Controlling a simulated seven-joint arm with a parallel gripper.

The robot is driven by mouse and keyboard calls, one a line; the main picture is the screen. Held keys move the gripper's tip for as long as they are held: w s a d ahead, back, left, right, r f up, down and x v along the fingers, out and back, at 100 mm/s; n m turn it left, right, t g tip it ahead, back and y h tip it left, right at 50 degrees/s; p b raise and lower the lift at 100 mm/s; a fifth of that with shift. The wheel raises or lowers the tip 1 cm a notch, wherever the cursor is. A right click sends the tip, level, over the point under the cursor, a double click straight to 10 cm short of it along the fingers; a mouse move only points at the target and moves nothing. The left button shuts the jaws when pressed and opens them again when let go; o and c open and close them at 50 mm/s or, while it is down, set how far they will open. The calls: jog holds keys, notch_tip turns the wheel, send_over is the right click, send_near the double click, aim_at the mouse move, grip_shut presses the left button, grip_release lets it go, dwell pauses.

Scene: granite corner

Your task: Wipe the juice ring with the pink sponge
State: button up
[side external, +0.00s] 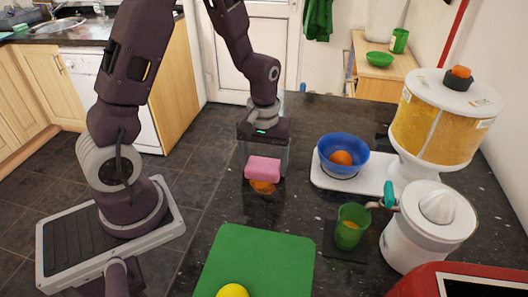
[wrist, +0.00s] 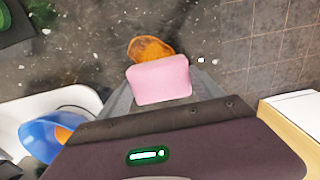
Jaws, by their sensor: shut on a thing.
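The pink sponge (side external: 263,169) is held at the end of my gripper (side external: 262,166), which is shut on it. It also shows in the wrist view (wrist: 160,80), between the fingers. The orange juice ring (side external: 262,187) is on the dark granite counter, just in front of and below the sponge in the side view. In the wrist view the juice ring (wrist: 149,48) lies just beyond the sponge's far edge, partly hidden by it. I cannot tell whether the sponge touches the counter.
A blue bowl (side external: 343,150) with an orange stands on a white scale or tray to the right. A green glass (side external: 352,226) sits on a dark mat, beside a white juicer (side external: 428,232). A green board (side external: 258,258) with a lemon lies at the front. The counter's left edge is close.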

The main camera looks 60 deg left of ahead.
aim_at(258, 194)
jog(key=shift+s+d, duration=2.5)
jog(key=shift+d, duration=0.05)
jog(key=shift+w+a+r, duration=0.1)
jog(key=shift+w+a, duration=1.45)
jog(key=shift+w, duration=0.05)
jog(key=shift+w+a, duration=0.2)
jog(key=shift+a, duration=0.05)
jog(key=shift+w+a, duration=0.8)
jog(key=shift+w, duration=0.05)
jog(key=shift+s+d, duration=0.1)
jog(key=shift+s, duration=0.05)
jog(key=shift+s+d, duration=2.45)
jog(key=shift+w+a, duration=0.1)
jog(key=shift+w, duration=0.05)
jog(key=shift+w+a, duration=1.85)
jog(key=shift+a, duration=0.05)
jog(key=shift+w+a, duration=0.55)
jog(key=shift+w+a+r, duration=0.1)
jog(key=shift+w+r, duration=0.05)
jog(key=shift+r, duration=3.9)
